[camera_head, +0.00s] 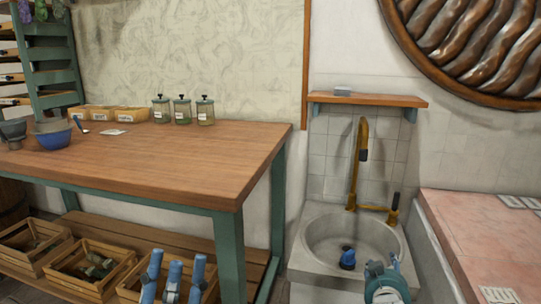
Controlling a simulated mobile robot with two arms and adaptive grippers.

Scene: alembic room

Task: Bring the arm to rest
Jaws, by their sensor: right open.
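My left gripper (173,276) shows at the bottom edge as several upright blue finger-like parts, in front of the lower shelf and its crates. Its lower part is cut off, and I cannot tell whether its jaws are open or shut. I see nothing held in it. My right gripper (386,275) shows at the bottom, in front of the sink's near rim. It is open, and I see nothing held in it. Most of both arms is out of view.
A wooden workbench (170,160) stands at left, with a blue bowl (53,138) and several jars on it. Wooden crates (88,271) stand on its lower shelf. A stone sink (308,258) with a brass tap (357,165) is right of centre. A pink-topped counter (475,235) is at right.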

